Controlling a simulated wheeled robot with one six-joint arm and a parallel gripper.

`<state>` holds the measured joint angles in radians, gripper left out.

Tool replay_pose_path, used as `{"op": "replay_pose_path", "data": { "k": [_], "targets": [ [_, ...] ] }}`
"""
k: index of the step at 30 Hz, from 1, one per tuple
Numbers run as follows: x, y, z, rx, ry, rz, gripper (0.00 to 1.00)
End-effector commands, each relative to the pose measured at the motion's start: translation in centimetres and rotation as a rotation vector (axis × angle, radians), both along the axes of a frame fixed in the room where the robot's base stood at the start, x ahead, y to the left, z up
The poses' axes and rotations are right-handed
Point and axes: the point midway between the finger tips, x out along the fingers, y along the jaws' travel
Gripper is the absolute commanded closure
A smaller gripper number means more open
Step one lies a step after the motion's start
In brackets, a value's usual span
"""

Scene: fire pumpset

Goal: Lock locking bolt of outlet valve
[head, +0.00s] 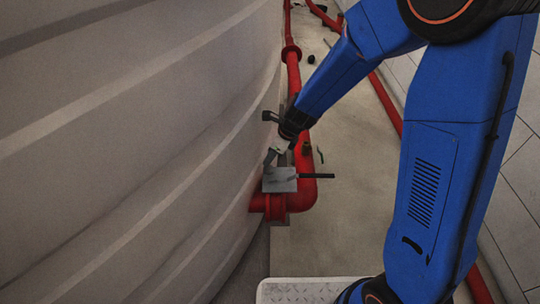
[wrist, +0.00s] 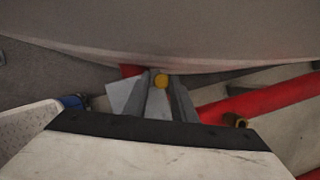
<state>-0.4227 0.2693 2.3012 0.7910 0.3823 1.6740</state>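The outlet valve shows in the head view as a grey box (head: 280,181) on the red pipe, with a black handle (head: 317,176) sticking out to the right. A round yellow knob (wrist: 161,81), which looks like the locking bolt's end, shows in the wrist view. My gripper (head: 274,156) reaches down to the top of the grey box. In the wrist view the two grey fingers of my gripper (wrist: 164,84) stand apart, with the yellow knob between their tips. I cannot tell whether they press on it. The bolt's shaft is hidden.
A large ribbed grey tank wall (head: 130,130) stands close on the left of the valve. Red pipe (head: 304,165) runs beside and behind the valve. A brass fitting (wrist: 234,120) is on the right in the wrist view.

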Motion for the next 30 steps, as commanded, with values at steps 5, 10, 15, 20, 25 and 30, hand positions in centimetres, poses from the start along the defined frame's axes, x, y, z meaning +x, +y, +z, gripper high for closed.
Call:
{"op": "replay_pose_path", "data": {
  "k": [5,10,15,20,25,30],
  "targets": [
    [-0.2,0.0,-0.1,-0.001,0.004,0.002,0.63],
    [-0.1,0.0,0.0,0.000,0.002,0.001,0.63],
    [-0.2,-0.3,0.8,0.001,-0.001,0.001,0.63],
    [-0.5,-1.0,2.8,0.000,-0.002,0.001,0.63],
    [-0.9,-2.0,5.4,0.001,-0.003,0.000,0.63],
    [-1.3,-3.1,8.1,0.000,-0.002,-0.001,0.63]
  ]
}}
